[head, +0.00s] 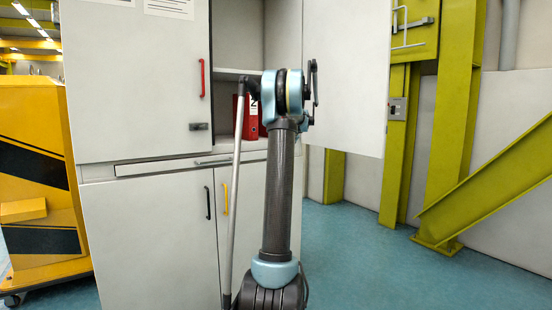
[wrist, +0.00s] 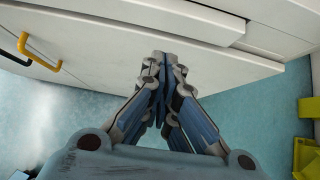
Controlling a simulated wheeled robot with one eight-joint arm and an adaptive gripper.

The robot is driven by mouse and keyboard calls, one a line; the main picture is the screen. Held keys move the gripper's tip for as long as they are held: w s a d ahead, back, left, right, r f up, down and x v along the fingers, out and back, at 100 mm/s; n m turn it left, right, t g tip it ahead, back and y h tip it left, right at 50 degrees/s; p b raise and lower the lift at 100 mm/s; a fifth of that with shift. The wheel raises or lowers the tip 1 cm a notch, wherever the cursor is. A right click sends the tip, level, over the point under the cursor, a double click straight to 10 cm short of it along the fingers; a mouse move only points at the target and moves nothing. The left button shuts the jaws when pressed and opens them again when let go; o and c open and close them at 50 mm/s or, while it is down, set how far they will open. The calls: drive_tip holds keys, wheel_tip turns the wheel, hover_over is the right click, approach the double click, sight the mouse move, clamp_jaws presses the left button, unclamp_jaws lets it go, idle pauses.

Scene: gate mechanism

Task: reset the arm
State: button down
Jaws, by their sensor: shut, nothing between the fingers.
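My arm (head: 280,190) stands upright in the middle of the head view, in front of a white cabinet (head: 135,85). It is bent at the top joint. My gripper cannot be made out in the head view. In the wrist view my gripper (wrist: 160,62) is shut, with its fingertips together and nothing between them. Beyond the fingertips are white cabinet fronts (wrist: 110,35). A yellow handle (wrist: 42,55) and a black handle show at the left of that view. I see no contact between the fingers and the cabinet.
The cabinet's upper right door (head: 345,85) stands open, with a red binder (head: 251,120) on the shelf inside. The upper left door with a red handle (head: 202,78) is shut. A yellow machine (head: 35,160) stands left. Green steel posts (head: 455,120) stand right, with clear floor before them.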

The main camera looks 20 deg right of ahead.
drive_tip(key=v, duration=0.7)
drive_tip(key=s+a+f+n+g, duration=0.2)
drive_tip(key=s+a+f+n, duration=0.2)
drive_tip(key=s+a+n, duration=0.65)
drive_tip(key=s+a+f+n+g, duration=0.2)
drive_tip(key=s+a+f+n, duration=0.35)
drive_tip(key=s+a, duration=0.95)
drive_tip(key=s+a+f+n+g+h, duration=0.1)
drive_tip(key=s+a+f+n, duration=0.2)
drive_tip(key=s+f+n, duration=0.5)
drive_tip(key=s+a+f+n+g+h, duration=0.1)
drive_tip(key=s+f+n, duration=0.8)
drive_tip(key=s, duration=1.2)
wheel_tip(320, 180, down, 4)
drive_tip(key=shift+s+a+g, duration=0.25)
drive_tip(key=shift+a+g, duration=0.05)
drive_tip(key=shift+a, duration=0.55)
drive_tip(key=shift+d, duration=0.15)
